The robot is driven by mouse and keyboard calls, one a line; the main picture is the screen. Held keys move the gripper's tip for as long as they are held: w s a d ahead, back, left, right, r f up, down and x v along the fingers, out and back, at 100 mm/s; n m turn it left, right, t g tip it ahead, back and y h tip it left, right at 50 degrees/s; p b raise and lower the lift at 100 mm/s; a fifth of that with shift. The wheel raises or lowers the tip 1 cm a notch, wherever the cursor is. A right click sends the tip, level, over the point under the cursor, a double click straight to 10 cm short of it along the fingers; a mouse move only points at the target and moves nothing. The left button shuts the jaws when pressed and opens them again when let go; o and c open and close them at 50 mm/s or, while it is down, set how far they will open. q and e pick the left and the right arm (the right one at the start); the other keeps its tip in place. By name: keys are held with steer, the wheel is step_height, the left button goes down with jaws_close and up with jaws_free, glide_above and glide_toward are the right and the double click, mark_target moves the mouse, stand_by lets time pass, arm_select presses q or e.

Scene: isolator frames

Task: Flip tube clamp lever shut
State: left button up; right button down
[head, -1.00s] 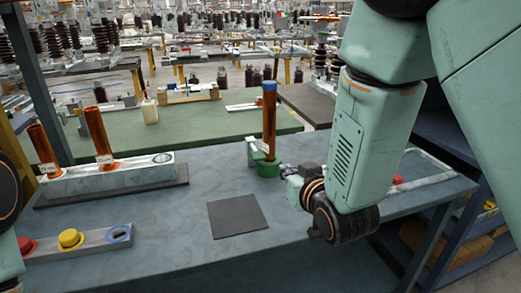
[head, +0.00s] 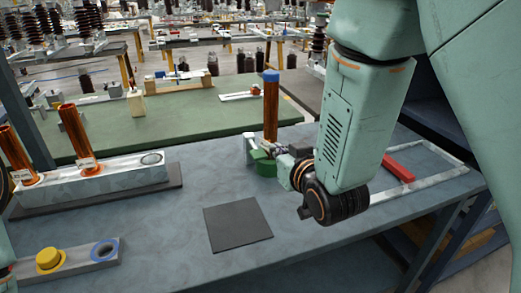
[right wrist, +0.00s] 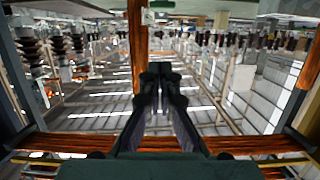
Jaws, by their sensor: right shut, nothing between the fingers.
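An orange-brown tube (head: 270,108) with a blue cap stands upright in a green clamp (head: 264,163) on the bench. A pale grey upright part (head: 250,149) stands at the clamp's left; I cannot tell the lever's exact position. My right gripper (head: 284,149) is at the clamp's right side, just in front of the tube's foot; contact is unclear. In the right wrist view its dark fingers (right wrist: 160,78) are shut with nothing between them, and an orange-brown tube (right wrist: 137,45) rises just left of the fingertips. My left gripper is out of view.
A grey block (head: 110,178) holding two brown tubes stands at the left. A yellow button (head: 48,259) and a blue ring (head: 105,250) sit front left. A dark square mat (head: 238,224) lies in the middle. A red bar (head: 397,168) lies on a pale frame at right.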

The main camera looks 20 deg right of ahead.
glide_toward(255, 149)
steer(key=w+r, duration=0.3)
steer(key=w, duration=0.1)
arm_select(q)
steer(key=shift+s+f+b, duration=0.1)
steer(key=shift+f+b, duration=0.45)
arm_select(e)
steer(key=f, duration=0.3)
steer(key=shift+w+d+f, duration=0.1)
steer(key=shift+w+f, duration=0.15)
steer(key=shift+s, duration=0.1)
